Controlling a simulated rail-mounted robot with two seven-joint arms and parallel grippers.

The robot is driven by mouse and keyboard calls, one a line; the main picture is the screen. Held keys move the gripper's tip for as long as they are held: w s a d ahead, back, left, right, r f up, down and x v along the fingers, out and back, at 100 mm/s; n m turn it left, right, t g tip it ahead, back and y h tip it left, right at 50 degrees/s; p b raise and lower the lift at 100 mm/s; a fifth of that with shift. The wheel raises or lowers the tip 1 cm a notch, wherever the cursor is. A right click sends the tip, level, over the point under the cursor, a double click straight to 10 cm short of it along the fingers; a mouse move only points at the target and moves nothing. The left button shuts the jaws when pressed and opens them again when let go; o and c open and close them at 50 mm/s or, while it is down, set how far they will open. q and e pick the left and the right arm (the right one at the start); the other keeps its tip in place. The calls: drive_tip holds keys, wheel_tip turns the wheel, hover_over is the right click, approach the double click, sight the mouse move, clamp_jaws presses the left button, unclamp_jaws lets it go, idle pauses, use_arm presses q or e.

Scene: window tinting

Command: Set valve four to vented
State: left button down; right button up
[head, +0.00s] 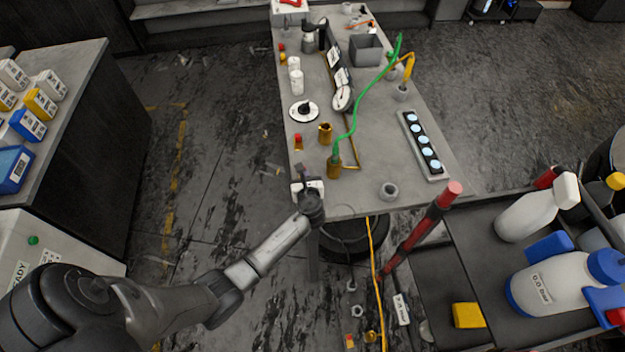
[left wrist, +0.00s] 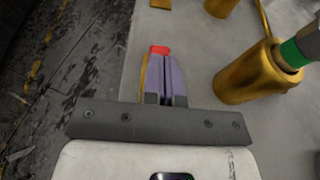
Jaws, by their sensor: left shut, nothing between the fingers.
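My left gripper (head: 307,186) is at the near left corner of the grey bench (head: 365,190), its fingers shut and empty. In the left wrist view its fingers (left wrist: 165,75) are together, with a small red piece (left wrist: 159,50) just past their tips; I cannot tell whether they touch. A small red-topped brass fitting (head: 298,141) stands at the bench's left edge, beyond the gripper. A white round dial with a black knob (head: 304,111) lies farther back. No number four is readable, so I cannot tell which is valve four. My right gripper is out of view.
A brass cylinder (head: 334,169) with a green hose (head: 371,93) stands right of the gripper, large in the wrist view (left wrist: 250,75). Another brass fitting (head: 325,132) is behind it. A strip of round lights (head: 422,144) lies right. A cart (head: 455,255) with bottles stands front right.

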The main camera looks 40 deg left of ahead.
use_arm(q)
drive_tip(key=shift+s+d+r+p, duration=0.15)
drive_tip(key=shift+s+d+p, duration=0.15)
drive_tip(key=shift+d+p, duration=0.15)
drive_tip(key=shift+s+d+p, duration=0.9)
drive_tip(key=shift+s+d, duration=0.05)
drive_tip(key=shift+d, duration=0.25)
drive_tip(key=v, duration=0.8)
drive_tip(key=shift+s+d, duration=0.1)
drive_tip(key=shift+d, duration=0.1)
drive_tip(key=shift+s+d+r, duration=0.15)
drive_tip(key=shift+s+d, duration=0.25)
drive_tip(key=shift+d, duration=0.15)
